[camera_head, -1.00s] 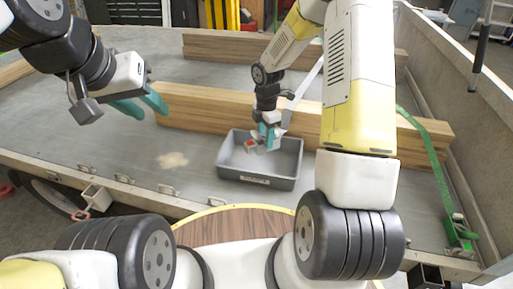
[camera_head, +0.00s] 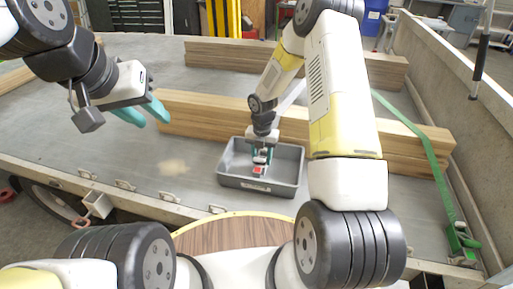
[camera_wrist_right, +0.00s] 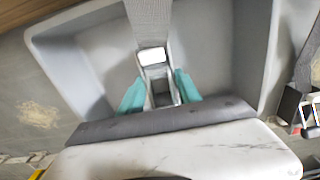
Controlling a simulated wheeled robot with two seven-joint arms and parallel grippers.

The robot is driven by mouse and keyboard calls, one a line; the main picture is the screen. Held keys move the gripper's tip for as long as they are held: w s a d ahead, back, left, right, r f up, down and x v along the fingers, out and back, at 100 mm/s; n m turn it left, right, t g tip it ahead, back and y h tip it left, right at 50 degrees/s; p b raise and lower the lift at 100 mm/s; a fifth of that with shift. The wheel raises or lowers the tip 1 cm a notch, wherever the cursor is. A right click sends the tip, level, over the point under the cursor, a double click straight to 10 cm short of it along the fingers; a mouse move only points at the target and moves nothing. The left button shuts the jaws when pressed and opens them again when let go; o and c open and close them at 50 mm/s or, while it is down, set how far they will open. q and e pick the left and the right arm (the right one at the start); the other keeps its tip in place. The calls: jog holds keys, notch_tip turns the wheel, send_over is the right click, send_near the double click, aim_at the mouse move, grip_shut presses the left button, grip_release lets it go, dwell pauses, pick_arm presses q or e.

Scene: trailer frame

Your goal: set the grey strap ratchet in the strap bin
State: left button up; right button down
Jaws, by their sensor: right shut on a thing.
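The grey strap ratchet (camera_wrist_right: 158,82) is a metal frame with a grey strap running up from it in the right wrist view. My right gripper (camera_head: 261,157) is shut on it, with one teal finger on each side. It holds the ratchet down inside the grey strap bin (camera_head: 232,183); whether the ratchet touches the floor is unclear. The bin's walls (camera_wrist_right: 250,55) surround it in the right wrist view. A small red patch shows just below the fingers in the head view. My left gripper (camera_head: 145,113) is open and empty, above the trailer bed at left.
A stack of timber (camera_head: 205,110) lies just behind the bin, with another (camera_head: 300,62) farther back. A green strap (camera_head: 425,145) runs to a green ratchet (camera_head: 462,240) at the right wall. The bed left of the bin is clear.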

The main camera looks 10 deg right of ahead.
jog(key=shift+f, duration=1.6)
jog(key=c, duration=0.8)
grip_release()
jog(key=shift+f, duration=0.1)
jog(key=shift+c, duration=0.2)
